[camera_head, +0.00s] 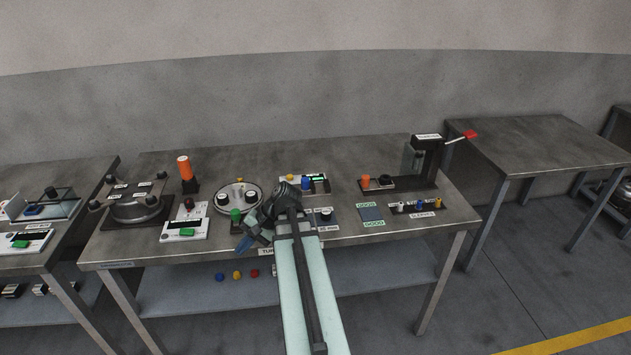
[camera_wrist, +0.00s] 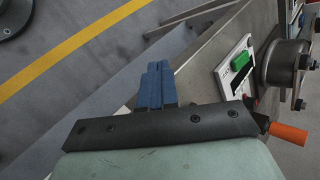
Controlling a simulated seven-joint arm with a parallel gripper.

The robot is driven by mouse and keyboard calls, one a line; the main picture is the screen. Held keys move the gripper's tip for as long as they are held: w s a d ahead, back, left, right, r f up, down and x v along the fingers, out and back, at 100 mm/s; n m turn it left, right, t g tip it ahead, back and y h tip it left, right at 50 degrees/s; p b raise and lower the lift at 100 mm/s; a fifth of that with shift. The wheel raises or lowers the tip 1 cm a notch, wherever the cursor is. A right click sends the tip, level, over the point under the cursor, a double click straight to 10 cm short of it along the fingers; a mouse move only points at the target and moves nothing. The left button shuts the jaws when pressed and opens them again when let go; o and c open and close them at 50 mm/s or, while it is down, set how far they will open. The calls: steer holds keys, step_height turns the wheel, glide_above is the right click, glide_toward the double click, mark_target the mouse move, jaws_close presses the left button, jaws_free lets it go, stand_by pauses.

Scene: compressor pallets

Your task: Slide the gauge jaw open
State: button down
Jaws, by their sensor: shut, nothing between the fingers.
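A white panel with a green button (camera_head: 186,222), a round plate with knobs (camera_head: 238,196) and an orange beacon (camera_head: 185,168) stand to the left. A press with a red-tipped lever (camera_head: 425,160) stands right. The table's back strip is mostly clear.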

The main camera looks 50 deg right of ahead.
mark_target(308, 184)
steer(key=d+r+h, duration=0.1)
steer(key=d+r, duration=0.1)
steer(key=d, duration=0.3)
steer(key=s+d+r+t+h, duration=0.1)
steer(key=d+r+h, duration=0.1)
steer(key=d, duration=0.4)
steer(key=s+d+r+m+t+h, duration=0.1)
steer(key=d+r, duration=0.1)
steer(key=d, duration=0.4)
steer(key=shift+d+r, duration=0.1)
steer(key=shift+d, duration=0.1)
steer(key=s+d+r+h, duration=0.2)
steer(key=s+d, duration=0.1)
steer(key=d, duration=0.5)
steer(key=s+d+r+h, duration=0.2)
steer(key=s+d+h, duration=0.1)
steer(key=d, duration=0.5)
steer(key=shift+s+d+r, duration=0.25)
steer(key=shift+s+d, duration=0.1)
steer(key=shift+s, duration=0.2)
steer(key=x, duration=0.9)
steer(key=shift+w+d+f, duration=0.15)
steer(key=shift+d, duration=0.05)
steer(key=w, duration=0.2)
steer(key=shift+w+a+f, duration=0.25)
steer(key=shift+w+a, duration=0.35)
steer(key=shift+w, duration=0.45)
steer(key=shift+a, duration=0.1)
steer(key=shift+w+a, duration=1.6)
steer(key=shift+w, duration=0.05)
